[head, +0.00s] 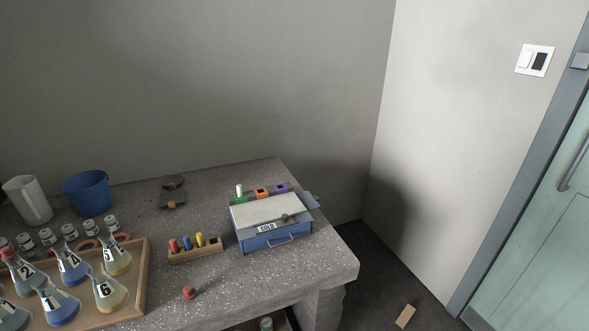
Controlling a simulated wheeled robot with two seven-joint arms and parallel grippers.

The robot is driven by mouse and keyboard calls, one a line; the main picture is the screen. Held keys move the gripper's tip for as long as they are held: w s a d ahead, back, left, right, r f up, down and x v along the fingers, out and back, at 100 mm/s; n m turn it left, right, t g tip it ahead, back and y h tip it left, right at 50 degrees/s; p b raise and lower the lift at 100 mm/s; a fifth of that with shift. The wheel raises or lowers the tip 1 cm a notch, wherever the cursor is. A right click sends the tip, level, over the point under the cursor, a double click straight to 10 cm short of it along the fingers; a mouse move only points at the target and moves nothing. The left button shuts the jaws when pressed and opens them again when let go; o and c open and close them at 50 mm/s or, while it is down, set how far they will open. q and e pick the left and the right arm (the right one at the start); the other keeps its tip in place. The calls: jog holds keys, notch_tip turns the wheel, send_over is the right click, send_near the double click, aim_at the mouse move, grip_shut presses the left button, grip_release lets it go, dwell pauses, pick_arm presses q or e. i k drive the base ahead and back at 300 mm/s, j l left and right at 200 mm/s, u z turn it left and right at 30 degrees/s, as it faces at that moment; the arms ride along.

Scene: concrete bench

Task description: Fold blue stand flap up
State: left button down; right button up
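A blue box-like stand (270,239) with a pale top panel (258,213) stands near the right end of the bench. Its front carries a "COLD" label and a handle. A small blue-grey flap (311,201) sticks out to the right from its rear right side. It looks roughly level, but it is too small to tell its exact angle. Behind the pale panel is a row of green, orange and purple holders, with a white piece standing in the green one. Neither of my grippers is in view.
A wooden rack (195,252) with red, blue and yellow pieces stands left of the stand. A wooden tray (140,290) of numbered flasks, a blue bucket (87,193) and a white jug (28,200) are further left. The bench ends just right of the stand.

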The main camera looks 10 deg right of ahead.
aim_at(311, 200)
jog(key=i+l+u, duration=0.15)
jog(key=l+u, duration=0.2)
jog(key=l, duration=0.65)
jog(key=l+u, duration=0.35)
jog(key=l, duration=0.7)
jog(key=k+l+u, duration=0.1)
jog(key=l+u, duration=0.25)
jog(key=l, duration=0.7)
